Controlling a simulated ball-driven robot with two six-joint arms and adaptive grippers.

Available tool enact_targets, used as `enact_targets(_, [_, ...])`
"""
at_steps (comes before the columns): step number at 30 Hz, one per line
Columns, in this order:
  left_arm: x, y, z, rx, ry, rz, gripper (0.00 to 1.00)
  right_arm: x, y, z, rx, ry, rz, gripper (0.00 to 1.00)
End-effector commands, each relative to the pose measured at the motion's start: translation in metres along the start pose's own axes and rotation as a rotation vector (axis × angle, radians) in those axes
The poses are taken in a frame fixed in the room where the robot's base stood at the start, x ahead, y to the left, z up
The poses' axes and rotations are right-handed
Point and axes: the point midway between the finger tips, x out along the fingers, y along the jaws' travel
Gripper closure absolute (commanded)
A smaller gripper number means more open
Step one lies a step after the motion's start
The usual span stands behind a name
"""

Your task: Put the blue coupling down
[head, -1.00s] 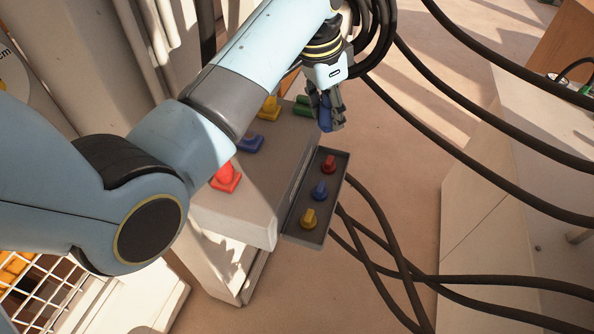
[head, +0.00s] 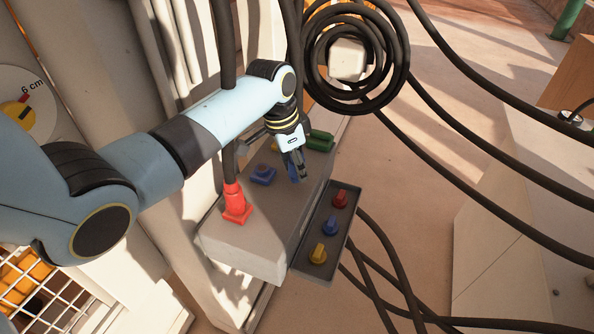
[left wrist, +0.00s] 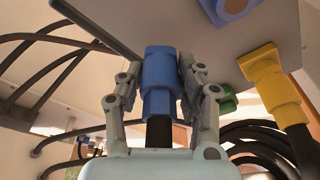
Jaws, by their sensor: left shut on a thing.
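My left gripper (head: 299,172) is shut on the blue coupling (left wrist: 160,72). In the left wrist view the coupling stands between the two fingers, with a black hose running from it back toward the palm. In the head view only a sliver of the blue coupling (head: 291,167) shows beside the fingers, above the grey box (head: 245,252). A blue socket (head: 263,175) sits on the box top, left of the gripper. It seems to be the blue square piece (left wrist: 229,7) at the top of the left wrist view, apart from the coupling. My right gripper is not in view.
A red coupling (head: 236,206) with a hose stands on the box. A green coupling (head: 320,141) lies behind the gripper. A yellow coupling (left wrist: 272,83) shows in the left wrist view. A tray (head: 306,264) with red, blue and yellow knobs is at right. Dark hoses hang at right.

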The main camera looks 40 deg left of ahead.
Motion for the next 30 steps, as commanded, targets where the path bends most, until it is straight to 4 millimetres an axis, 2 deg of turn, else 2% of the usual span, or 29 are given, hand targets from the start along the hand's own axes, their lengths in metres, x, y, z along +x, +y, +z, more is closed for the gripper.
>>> enact_targets(3, [0.017, 0.001, 0.004, -0.002, -0.001, 0.002, 1.00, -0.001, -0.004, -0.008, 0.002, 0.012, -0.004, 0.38])
enact_targets(6, [0.023, 0.001, 0.004, 0.000, 0.001, 0.000, 1.00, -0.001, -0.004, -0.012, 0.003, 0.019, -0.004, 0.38])
enact_targets(23, [0.033, 0.001, 0.007, 0.000, 0.000, 0.000, 1.00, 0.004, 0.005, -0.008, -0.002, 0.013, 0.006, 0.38])
enact_targets(24, [0.034, 0.001, 0.007, 0.000, 0.000, 0.000, 0.63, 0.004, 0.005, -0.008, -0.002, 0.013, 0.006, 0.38])
enact_targets(29, [0.033, 0.001, 0.007, 0.000, 0.000, 0.000, 0.42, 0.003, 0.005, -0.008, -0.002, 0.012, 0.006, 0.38])
enact_targets(30, [0.033, 0.001, 0.007, 0.000, 0.000, 0.000, 0.41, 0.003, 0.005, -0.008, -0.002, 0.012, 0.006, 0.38])
